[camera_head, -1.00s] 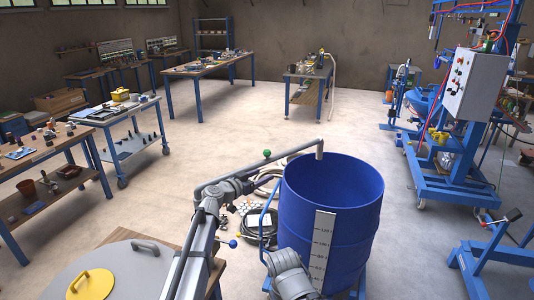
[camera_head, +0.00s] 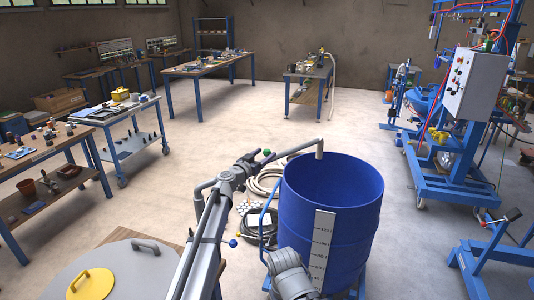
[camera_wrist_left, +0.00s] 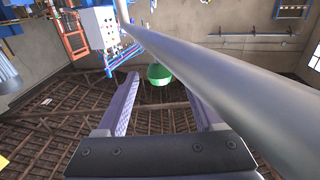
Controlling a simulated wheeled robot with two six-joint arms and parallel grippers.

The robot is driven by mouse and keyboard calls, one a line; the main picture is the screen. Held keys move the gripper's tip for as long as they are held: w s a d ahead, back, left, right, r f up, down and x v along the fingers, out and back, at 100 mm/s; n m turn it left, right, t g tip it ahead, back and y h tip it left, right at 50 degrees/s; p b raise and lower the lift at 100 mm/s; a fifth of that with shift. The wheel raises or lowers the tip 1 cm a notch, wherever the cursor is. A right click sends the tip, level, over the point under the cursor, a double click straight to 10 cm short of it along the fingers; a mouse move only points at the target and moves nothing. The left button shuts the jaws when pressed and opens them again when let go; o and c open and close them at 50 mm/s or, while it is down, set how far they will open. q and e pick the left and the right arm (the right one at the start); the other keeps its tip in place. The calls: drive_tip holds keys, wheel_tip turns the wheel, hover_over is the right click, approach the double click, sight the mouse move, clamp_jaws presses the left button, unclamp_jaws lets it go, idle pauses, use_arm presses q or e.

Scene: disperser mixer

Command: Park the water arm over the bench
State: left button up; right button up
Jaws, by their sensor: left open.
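The water arm (camera_head: 300,148) is a grey pipe with its short down-turned spout (camera_head: 320,148) over the left rim of the blue drum (camera_head: 330,225). The pipe runs left and toward me, passing behind my left gripper (camera_head: 261,160). In the left wrist view the pipe (camera_wrist_left: 215,75) crosses diagonally close to the gripper. The green ball knob (camera_wrist_left: 158,74) lies between and just beyond the open finger tips. In the head view the fingers mostly hide it. A wooden bench top (camera_head: 150,238) shows at the lower left, partly hidden. My right gripper is not in view.
Coiled hoses (camera_head: 262,185) lie on the floor left of the drum. A blue machine frame (camera_head: 450,180) stands at right.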

use_arm(q)
drive_tip(key=x, duration=0.2)
drive_tip(key=shift+w+d, duration=0.1)
drive_tip(key=shift+w, duration=0.15)
clamp_jaws()
idle(0.4)
idle(0.8)
